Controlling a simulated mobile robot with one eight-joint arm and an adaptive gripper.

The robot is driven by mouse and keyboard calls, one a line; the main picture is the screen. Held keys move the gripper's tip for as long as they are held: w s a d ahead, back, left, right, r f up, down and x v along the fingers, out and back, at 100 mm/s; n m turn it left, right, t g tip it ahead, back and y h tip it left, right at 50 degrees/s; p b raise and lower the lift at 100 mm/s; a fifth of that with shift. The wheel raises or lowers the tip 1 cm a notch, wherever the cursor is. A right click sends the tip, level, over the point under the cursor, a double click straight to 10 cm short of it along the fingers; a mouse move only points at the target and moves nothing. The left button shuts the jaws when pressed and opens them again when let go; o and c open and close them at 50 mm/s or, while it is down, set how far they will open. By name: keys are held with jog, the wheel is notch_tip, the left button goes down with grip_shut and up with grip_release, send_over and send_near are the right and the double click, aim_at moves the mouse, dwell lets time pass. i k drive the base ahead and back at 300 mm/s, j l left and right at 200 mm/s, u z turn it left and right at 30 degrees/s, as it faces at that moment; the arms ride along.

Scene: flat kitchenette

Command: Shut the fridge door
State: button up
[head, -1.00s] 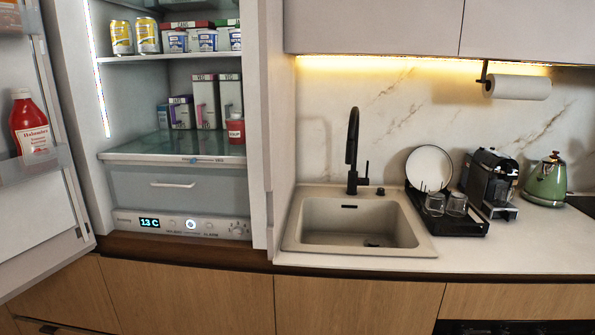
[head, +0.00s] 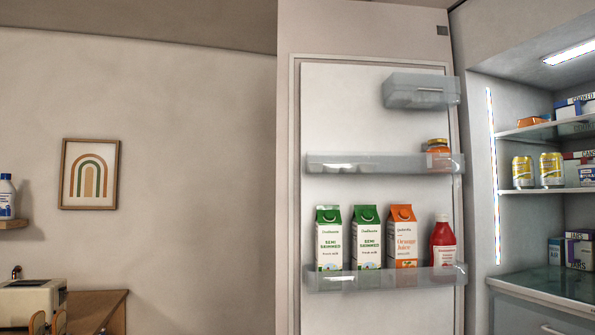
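The fridge door (head: 380,110) stands open in the head view, swung out to the left, with its inner face towards me. Its shelves hold green and white milk cartons (head: 328,240), an orange juice carton (head: 403,238), a red ketchup bottle (head: 442,245) and an orange jar (head: 437,155). The lit fridge interior (head: 480,150) shows at the right, with yellow cans (head: 552,170) and boxes on its shelves. The door's outer face and any handle are hidden. My gripper is not in view.
A bare wall with a framed rainbow picture (head: 90,174) is at the left. A cream appliance (head: 32,303) and a wooden surface (head: 92,308) are at the lower left.

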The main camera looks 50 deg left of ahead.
aim_at(347, 136)
jog(key=j+u, duration=0.15)
jog(key=u, duration=0.3)
jog(key=i+j+u, duration=0.1)
jog(key=u, duration=0.35)
jog(key=i+j+u, duration=0.1)
jog(key=u, duration=0.35)
jog(key=i+j+u, duration=0.1)
jog(key=u, duration=0.35)
jog(key=i+u, duration=0.1)
jog(key=u, duration=0.35)
jog(key=i, duration=2.2)
jog(key=i+z, duration=0.2)
jog(key=i, duration=0.25)
jog(key=i+j+z, duration=0.2)
jog(key=i, duration=0.2)
jog(key=i+j+z, duration=0.2)
jog(key=i, duration=0.2)
jog(key=i+j+z, duration=0.2)
jog(key=i, duration=0.2)
jog(key=z, duration=3.3)
